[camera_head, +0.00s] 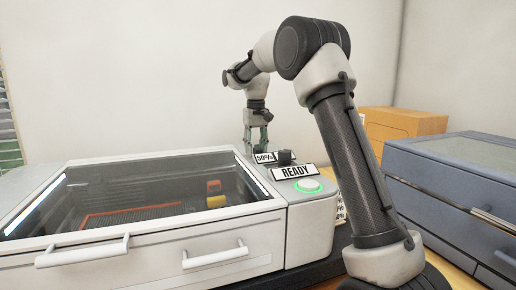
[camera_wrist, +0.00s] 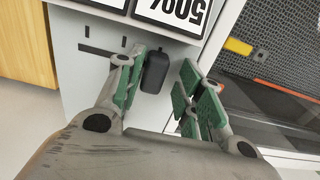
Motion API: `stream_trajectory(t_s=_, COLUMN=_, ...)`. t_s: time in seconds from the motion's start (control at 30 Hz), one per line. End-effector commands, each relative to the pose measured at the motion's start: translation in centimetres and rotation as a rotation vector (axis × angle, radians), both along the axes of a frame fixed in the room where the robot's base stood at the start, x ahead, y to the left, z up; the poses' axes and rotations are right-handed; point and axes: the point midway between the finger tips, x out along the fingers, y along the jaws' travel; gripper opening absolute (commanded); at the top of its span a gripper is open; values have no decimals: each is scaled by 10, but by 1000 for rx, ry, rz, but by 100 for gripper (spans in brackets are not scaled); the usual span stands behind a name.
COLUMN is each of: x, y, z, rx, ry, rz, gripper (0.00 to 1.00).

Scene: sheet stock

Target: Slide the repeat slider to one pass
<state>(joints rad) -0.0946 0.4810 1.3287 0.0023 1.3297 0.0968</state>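A black slider knob (camera_wrist: 155,72) stands on the grey control panel in the wrist view. A dark slot with tick marks (camera_wrist: 95,50) runs left from near the knob. My gripper (camera_wrist: 160,80) is open, with its green-padded fingers on either side of the knob. Gaps show between knob and pads, so it is not gripped. In the head view my gripper (camera_head: 257,138) points down at the back of the panel. A dark knob (camera_head: 285,157) shows there beside the 50% sign (camera_head: 265,157); I cannot tell whether it is the same knob.
The READY sign (camera_head: 294,171) and a green-ringed button (camera_head: 308,185) sit at the panel's front. The machine's glass lid (camera_head: 140,195) is closed, to the left. A blue-grey drawer cabinet (camera_head: 455,175) and an orange box (camera_head: 400,124) stand to the right.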

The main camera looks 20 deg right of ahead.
Motion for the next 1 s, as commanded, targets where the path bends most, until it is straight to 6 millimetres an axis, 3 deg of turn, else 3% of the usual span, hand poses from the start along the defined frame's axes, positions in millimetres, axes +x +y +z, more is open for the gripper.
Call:
stream_trajectory(t_s=0.3, x=0, y=-2, z=0, rx=-2, ry=1, rz=-1, gripper=43)
stream_trajectory(t_s=0.43, x=0, y=-2, z=11, rx=-2, ry=-1, rz=-1, gripper=43)
stream_trajectory(t_s=0.8, x=1, y=-1, z=89, rx=-1, ry=-2, rz=0, gripper=43)
stream_trajectory(t_s=1.0, x=0, y=-1, z=115, rx=-1, ry=-1, rz=0, gripper=43)
